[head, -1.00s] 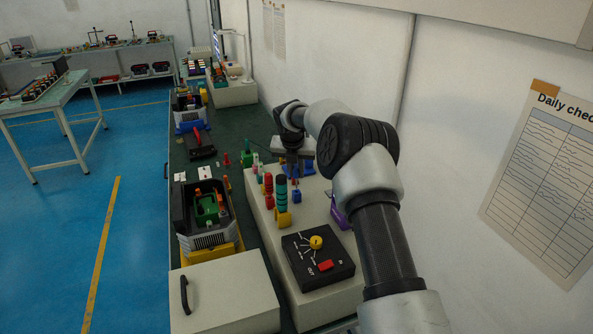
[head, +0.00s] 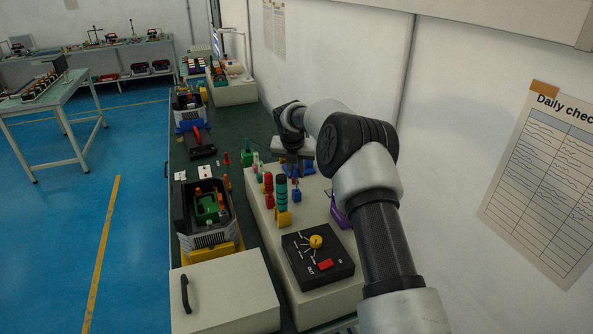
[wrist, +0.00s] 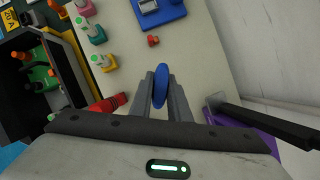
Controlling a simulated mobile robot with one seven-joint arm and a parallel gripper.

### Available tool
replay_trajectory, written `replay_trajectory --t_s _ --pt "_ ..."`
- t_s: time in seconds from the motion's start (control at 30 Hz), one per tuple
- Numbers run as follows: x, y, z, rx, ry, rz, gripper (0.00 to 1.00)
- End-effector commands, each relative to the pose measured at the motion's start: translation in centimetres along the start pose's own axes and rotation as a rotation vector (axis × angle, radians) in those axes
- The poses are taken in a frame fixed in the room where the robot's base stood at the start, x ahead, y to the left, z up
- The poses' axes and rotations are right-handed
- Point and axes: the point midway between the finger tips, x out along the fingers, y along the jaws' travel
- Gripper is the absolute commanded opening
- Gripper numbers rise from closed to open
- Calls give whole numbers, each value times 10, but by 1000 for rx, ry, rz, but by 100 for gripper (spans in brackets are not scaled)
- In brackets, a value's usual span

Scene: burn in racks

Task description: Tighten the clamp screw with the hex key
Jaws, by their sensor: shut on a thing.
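My gripper (wrist: 160,98) is shut on a blue oval piece (wrist: 160,84), which looks like the handle end of the hex key; no shaft is visible. A small red knob or screw head (wrist: 153,41) stands on the pale bench top just ahead of the fingers, apart from them. Beyond it is a blue block with a grey metal part (wrist: 148,6), perhaps the clamp, cut off by the top edge. I cannot tell which part is the clamp screw. In the head view my gripper (head: 292,166) is above the far part of the pale bench top, its fingertips unclear.
A purple holder (wrist: 240,132) with a black bar is close on the right, beside the wall. Teal, pink and red capped posts (wrist: 95,32) stand at left. A black control box (head: 318,262) is on the near bench top. An open dark unit (head: 207,240) is left.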

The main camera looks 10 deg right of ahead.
Motion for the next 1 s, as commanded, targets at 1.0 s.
replay_trajectory --t_s 1.0 --pt "19 0 -8 0 -1 0 0"
